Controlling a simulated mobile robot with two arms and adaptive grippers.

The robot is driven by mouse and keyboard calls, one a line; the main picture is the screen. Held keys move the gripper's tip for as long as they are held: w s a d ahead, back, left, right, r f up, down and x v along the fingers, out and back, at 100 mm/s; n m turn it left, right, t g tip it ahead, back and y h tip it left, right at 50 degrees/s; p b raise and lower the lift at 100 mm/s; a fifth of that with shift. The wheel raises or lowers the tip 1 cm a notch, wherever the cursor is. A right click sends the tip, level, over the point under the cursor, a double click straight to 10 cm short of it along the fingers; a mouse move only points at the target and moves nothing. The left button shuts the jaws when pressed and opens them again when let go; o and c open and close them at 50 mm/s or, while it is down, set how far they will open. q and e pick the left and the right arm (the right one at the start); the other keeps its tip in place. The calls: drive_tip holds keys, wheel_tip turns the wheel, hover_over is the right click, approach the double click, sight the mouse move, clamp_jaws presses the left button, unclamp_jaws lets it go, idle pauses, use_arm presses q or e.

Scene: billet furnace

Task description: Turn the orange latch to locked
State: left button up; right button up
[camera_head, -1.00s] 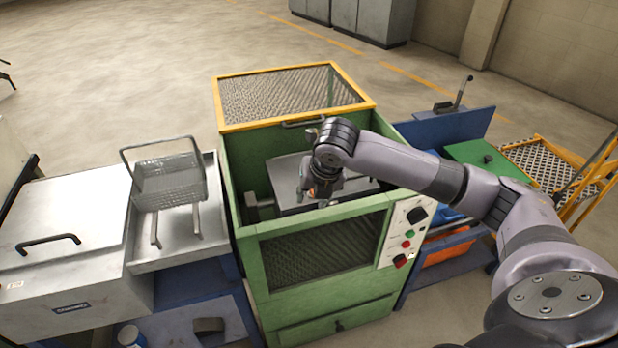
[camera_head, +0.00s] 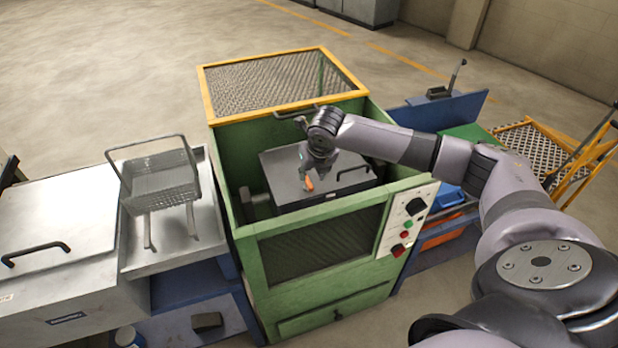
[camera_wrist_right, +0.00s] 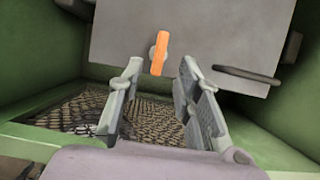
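The orange latch (camera_head: 309,184) is a short bar on the grey box (camera_head: 281,172) inside the green machine. In the right wrist view the latch (camera_wrist_right: 159,53) stands almost upright in the picture, on a pale round pivot, near the edge of the grey lid (camera_wrist_right: 215,35). My right gripper (camera_head: 306,178) is over the box, close to the latch. In the right wrist view its two fingers (camera_wrist_right: 156,90) are apart with nothing between them, and the latch shows beyond the fingertips. Whether the latch is locked cannot be told. My left gripper is not in view.
The green machine (camera_head: 320,306) has walls around the box and a raised yellow-framed mesh guard (camera_head: 285,85). A dark handle (camera_wrist_right: 246,75) lies right of the latch. A wire basket (camera_head: 160,182) stands on the left tray. A control panel (camera_head: 408,218) is at the machine's front right.

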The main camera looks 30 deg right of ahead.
sight(309, 181)
drive_tip(key=x, duration=0.4)
drive_tip(key=shift+f, duration=0.1)
drive_tip(key=shift+w+f, duration=0.2)
drive_tip(key=shift+f, duration=0.1)
drive_tip(key=shift+w+d+f, duration=0.1)
drive_tip(key=shift+f, duration=0.1)
drive_tip(key=shift+c, duration=0.4)
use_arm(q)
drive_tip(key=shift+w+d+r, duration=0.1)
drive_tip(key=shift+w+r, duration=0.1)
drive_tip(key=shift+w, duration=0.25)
use_arm(e)
clamp_jaws()
